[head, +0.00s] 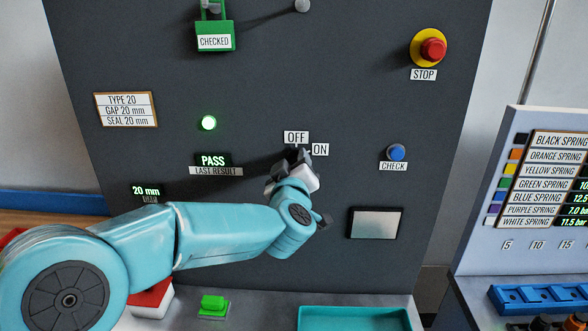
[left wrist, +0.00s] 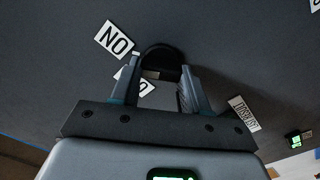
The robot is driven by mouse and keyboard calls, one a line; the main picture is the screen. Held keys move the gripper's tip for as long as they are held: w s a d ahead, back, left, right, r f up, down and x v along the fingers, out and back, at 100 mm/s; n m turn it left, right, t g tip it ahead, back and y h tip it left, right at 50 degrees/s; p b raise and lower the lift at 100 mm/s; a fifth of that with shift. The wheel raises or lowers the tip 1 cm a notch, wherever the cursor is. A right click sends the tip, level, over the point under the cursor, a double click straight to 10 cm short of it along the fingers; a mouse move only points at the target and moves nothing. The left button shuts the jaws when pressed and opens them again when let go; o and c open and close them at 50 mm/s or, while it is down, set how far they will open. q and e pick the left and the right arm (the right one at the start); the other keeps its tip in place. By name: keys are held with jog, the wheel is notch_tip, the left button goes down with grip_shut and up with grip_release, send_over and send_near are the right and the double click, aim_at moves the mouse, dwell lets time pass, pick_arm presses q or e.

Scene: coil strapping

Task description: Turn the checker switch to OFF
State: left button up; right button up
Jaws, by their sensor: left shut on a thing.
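The checker switch is a black knob (left wrist: 160,58) on the dark panel, seen between my left fingers in the left wrist view. My left gripper (head: 298,158) is at the panel, its fingers shut on the knob from both sides; the fingers also show in the left wrist view (left wrist: 160,88). The OFF label (head: 296,137) is just above the gripper and the ON label (head: 320,149) is at its upper right. In the head view my gripper hides the knob, so I cannot tell which way it points. My right gripper is out of view.
A blue CHECK button (head: 396,152) and a red STOP button (head: 432,50) are to the right. A green CHECKED tag (head: 214,36) hangs above. A teal tray (head: 355,318) lies below.

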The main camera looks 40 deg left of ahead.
pick_arm(q)
jog(key=shift+a+f+n+b, duration=0.1)
jog(key=shift+f+n+b, duration=0.05)
jog(key=shift+n+b, duration=4.75)
jog(key=shift+n+p, duration=0.4)
jog(key=shift+n, duration=0.2)
jog(key=o, duration=1.1)
jog(key=shift+c, duration=0.2)
jog(key=b+v, duration=0.2)
jog(key=v, duration=1.4)
